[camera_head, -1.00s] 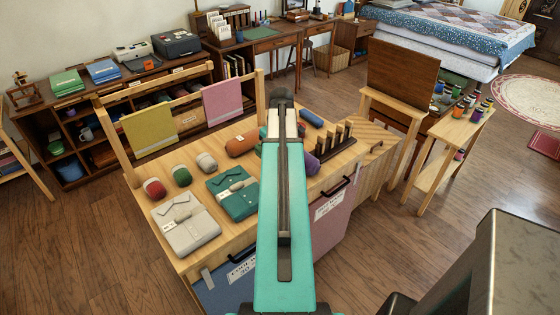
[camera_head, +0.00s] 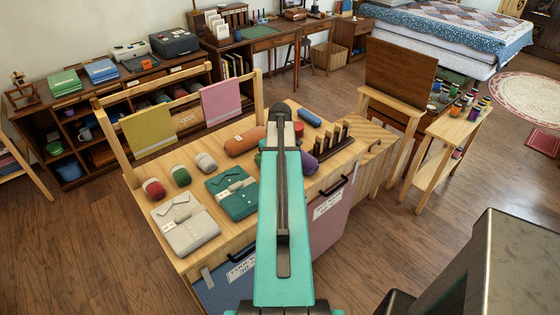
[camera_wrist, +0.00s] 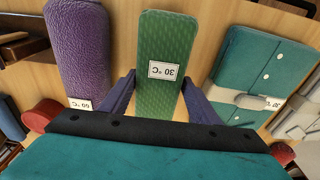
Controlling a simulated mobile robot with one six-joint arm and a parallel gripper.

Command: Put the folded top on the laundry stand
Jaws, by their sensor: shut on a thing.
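The laundry stand (camera_head: 140,181) is a wooden table with a rail at its back. A grey folded top (camera_head: 186,225) and a teal folded top (camera_head: 232,192) lie on it. The teal top also shows in the wrist view (camera_wrist: 262,62), with a 30 °C label. My gripper (camera_wrist: 157,80) is shut on a green textured roll (camera_wrist: 158,35) with a 30 °C label. The teal top is to the right of the gripper, apart from it. In the head view my arm hides the gripper and most of the roll.
A purple roll (camera_wrist: 78,50) lies left of the gripper in the wrist view. An orange-brown roll (camera_head: 243,142), several small rolls and a rack with dark upright pegs (camera_head: 331,143) stand on the table. Yellow (camera_head: 149,130) and pink (camera_head: 222,101) cloths hang on the rail.

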